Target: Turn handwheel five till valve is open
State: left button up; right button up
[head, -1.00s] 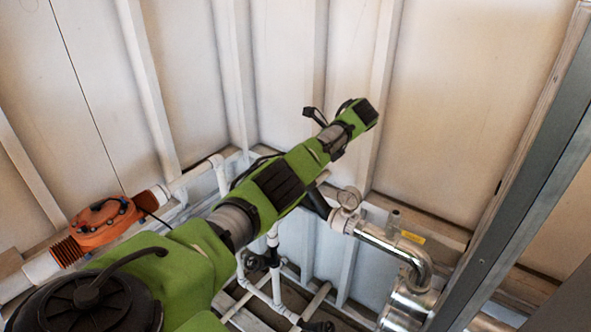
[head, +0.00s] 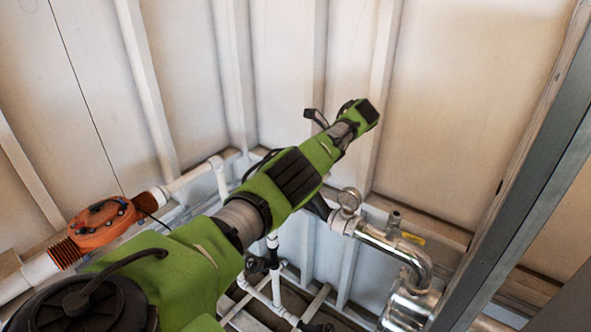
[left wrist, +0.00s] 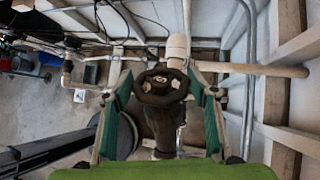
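A dark handwheel (left wrist: 161,87) on a valve shows in the left wrist view, at the middle of the picture. A dark valve body and pipe run down below it. No number can be read on it. My left gripper (left wrist: 162,98) is open, with one green finger to the left of the wheel and one to the right. A narrow gap seems to show on both sides, and I cannot tell whether either finger touches the rim. In the head view my green left arm reaches toward the wall corner and hides the wheel. My right gripper is in neither view.
In the head view, an orange fitting (head: 103,224) sits on a white pipe at left. A round gauge (head: 349,199) and a shiny metal pipe (head: 408,256) stand right of my arm. A grey beam (head: 520,180) crosses the right side.

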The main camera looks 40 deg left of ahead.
pick_arm(q)
jog(key=shift+a+f, duration=0.1)
notch_tip(320, 180, up, 9)
jog(key=shift+r, duration=0.45)
